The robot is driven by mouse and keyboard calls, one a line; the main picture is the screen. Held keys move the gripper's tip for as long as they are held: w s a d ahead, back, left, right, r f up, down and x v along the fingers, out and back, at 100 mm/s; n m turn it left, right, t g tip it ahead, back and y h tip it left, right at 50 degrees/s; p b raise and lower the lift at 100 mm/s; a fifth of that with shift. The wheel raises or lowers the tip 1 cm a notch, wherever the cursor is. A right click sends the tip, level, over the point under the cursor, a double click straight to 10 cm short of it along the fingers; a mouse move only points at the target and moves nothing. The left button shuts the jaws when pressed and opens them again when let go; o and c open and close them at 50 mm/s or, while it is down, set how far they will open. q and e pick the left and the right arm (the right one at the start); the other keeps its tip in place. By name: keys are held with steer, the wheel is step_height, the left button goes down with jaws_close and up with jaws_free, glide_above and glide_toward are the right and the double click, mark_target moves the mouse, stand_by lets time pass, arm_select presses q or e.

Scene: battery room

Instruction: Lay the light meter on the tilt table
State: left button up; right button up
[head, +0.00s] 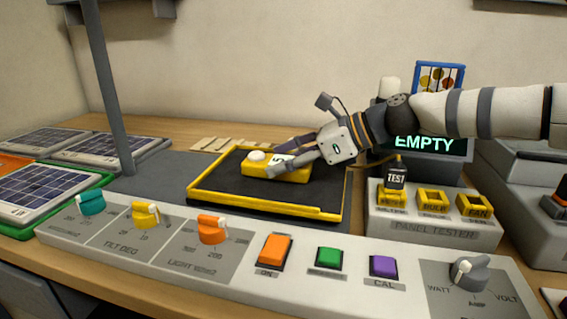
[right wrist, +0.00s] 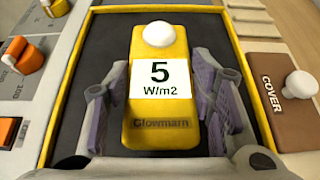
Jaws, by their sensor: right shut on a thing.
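The light meter (head: 258,167) is a yellow box with a white dome and a white display. The right wrist view shows the light meter (right wrist: 162,125) reading 5 W/m2. The tilt table (head: 262,207) is a dark plate with a yellow rim, and its rim also shows in the right wrist view (right wrist: 65,85). My right gripper (head: 282,161) is shut on the light meter, one finger on each long side. The meter is over the middle of the plate; whether it touches the plate I cannot tell. My left gripper is not in view.
A control panel (head: 295,285) with knobs and buttons runs along the front. A panel tester (head: 433,232) stands right of the table, before a screen reading EMPTY (head: 425,143). Solar panels (head: 45,190) lie at left by a grey post (head: 108,90). A knobbed cover (right wrist: 285,110) adjoins the table.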

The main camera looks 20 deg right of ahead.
steer(key=shift+r, duration=0.2)
steer(key=shift+f, duration=0.1)
steer(key=o, duration=1.3)
steer(key=shift+f, duration=0.1)
steer(key=shift+r, duration=0.3)
steer(key=p+v, duration=0.3)
steer(key=v, duration=0.8)
steer(key=shift+s+d+r, duration=0.1)
steer(key=shift+s+r, duration=0.1)
steer(key=shift+r, duration=0.05)
steer(key=shift+s+d+f, duration=0.1)
steer(key=shift+s+d, duration=0.05)
steer(key=shift+d, duration=0.1)
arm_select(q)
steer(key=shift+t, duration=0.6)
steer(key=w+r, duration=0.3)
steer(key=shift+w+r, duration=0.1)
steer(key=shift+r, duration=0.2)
arm_select(e)
steer(key=shift+f, duration=0.15)
